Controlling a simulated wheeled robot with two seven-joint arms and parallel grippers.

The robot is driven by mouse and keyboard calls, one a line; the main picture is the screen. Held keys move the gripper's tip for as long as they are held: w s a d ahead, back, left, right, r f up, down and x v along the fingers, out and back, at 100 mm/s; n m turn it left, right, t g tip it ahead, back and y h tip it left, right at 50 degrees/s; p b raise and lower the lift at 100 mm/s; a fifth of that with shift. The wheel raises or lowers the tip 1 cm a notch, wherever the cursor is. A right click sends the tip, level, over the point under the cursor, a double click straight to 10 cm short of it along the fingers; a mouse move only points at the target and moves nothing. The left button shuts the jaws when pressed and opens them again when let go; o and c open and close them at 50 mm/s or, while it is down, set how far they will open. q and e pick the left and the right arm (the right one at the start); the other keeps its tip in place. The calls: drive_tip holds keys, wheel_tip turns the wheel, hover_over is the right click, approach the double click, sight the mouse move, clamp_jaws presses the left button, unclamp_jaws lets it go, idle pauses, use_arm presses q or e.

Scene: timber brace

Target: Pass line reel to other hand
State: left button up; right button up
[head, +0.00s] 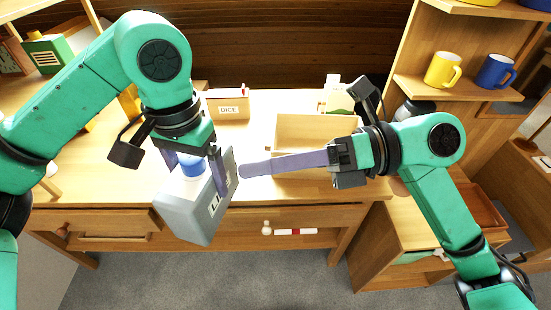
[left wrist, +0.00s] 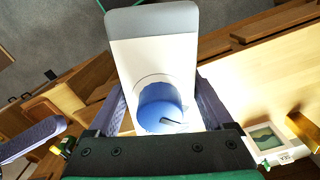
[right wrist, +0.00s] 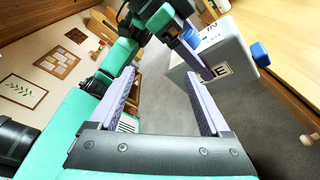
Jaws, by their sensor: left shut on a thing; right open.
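The line reel (head: 200,220) is a grey box with a blue knob and a white label. My left gripper (head: 196,180) is shut on it, one finger on each side near the knob, and holds it tilted in front of the desk edge. In the left wrist view the reel (left wrist: 152,60) lies between both fingers, with the blue knob close to the palm. My right gripper (head: 243,171) is open and empty, its fingers pointing left toward the reel, close to it. In the right wrist view the reel (right wrist: 222,62) is beyond the fingertips, toward the right.
The wooden desk (head: 100,180) lies behind the reel. On it stand a box labelled DICE (head: 229,107) and an open wooden box (head: 290,128), partly behind my right gripper. A yellow mug (head: 441,70) and a blue mug (head: 494,72) sit on the right shelf.

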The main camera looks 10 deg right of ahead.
sight(205, 167)
use_arm(q)
drive_tip(key=shift+s, duration=0.1)
use_arm(e)
drive_tip(key=w+a+f+n+t+h, duration=0.1)
drive_tip(key=a+t, duration=0.1)
drive_tip(key=w+a+f+n+t+h, duration=0.1)
drive_tip(key=w+a+n+t+h, duration=0.1)
drive_tip(key=a, duration=0.1)
drive_tip(key=w+a+f+n+t+h, duration=0.1)
drive_tip(key=a, duration=0.2)
drive_tip(key=shift+w+a+f+n+t, duration=0.15)
drive_tip(key=shift+w+f+n+t, duration=0.1)
drive_tip(key=shift+n+t, duration=0.15)
use_arm(q)
drive_tip(key=shift+r, duration=0.1)
use_arm(e)
drive_tip(key=shift+w+a+f, duration=0.2)
drive_tip(key=shift+a+f, duration=0.05)
drive_tip(key=shift+a, duration=0.1)
